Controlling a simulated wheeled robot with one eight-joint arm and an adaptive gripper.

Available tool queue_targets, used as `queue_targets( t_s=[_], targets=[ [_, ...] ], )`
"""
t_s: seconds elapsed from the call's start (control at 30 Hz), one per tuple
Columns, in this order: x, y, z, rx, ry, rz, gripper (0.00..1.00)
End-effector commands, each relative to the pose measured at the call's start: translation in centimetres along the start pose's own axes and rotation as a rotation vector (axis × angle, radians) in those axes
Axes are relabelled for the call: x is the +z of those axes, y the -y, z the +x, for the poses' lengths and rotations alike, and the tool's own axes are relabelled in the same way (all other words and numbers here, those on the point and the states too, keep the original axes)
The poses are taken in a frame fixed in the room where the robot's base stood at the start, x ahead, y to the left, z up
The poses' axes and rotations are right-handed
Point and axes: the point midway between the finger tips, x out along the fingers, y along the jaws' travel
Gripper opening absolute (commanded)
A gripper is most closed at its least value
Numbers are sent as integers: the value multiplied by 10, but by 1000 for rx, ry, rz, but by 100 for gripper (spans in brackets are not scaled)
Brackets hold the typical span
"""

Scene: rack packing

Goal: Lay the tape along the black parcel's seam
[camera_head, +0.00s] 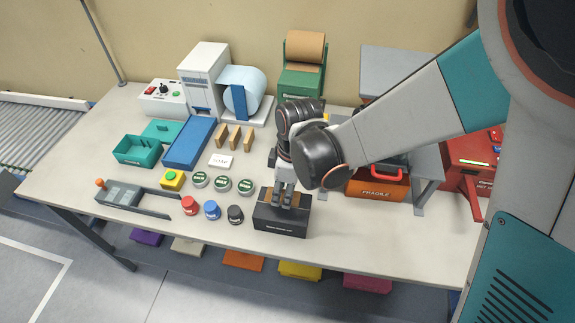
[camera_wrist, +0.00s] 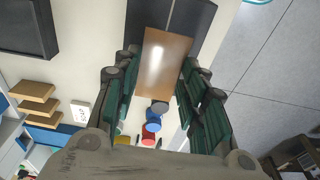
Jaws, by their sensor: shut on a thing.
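The black parcel (camera_head: 280,220) stands near the table's front edge in the head view. In the wrist view its dark top (camera_wrist: 195,22) shows a thin seam line running up from the tape's end. The tape, a flat brown strip (camera_wrist: 162,62), lies between my fingers, roughly in line with that seam. Some brown shows beside the fingers in the head view. My gripper (camera_head: 282,205) points down over the parcel and is shut on the tape. My fingers hide part of the parcel's top, and I cannot tell whether the tape touches it.
Red (camera_head: 189,205), blue (camera_head: 212,210) and black (camera_head: 236,214) round pieces stand left of the parcel. Three green-topped discs (camera_head: 222,184) stand behind them. An orange toolbox (camera_head: 376,186) sits behind right. Clear tabletop (camera_head: 365,235) lies right of the parcel.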

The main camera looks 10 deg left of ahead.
Motion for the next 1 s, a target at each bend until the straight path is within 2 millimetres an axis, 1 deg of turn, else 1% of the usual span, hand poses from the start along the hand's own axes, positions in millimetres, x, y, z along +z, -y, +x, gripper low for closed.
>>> queue_targets(
  t_s=[0.5,1.0],
  targets=[
    [0,0,0,0,0,0,32],
    [1,0,9,0,0,0,32]
  ],
)
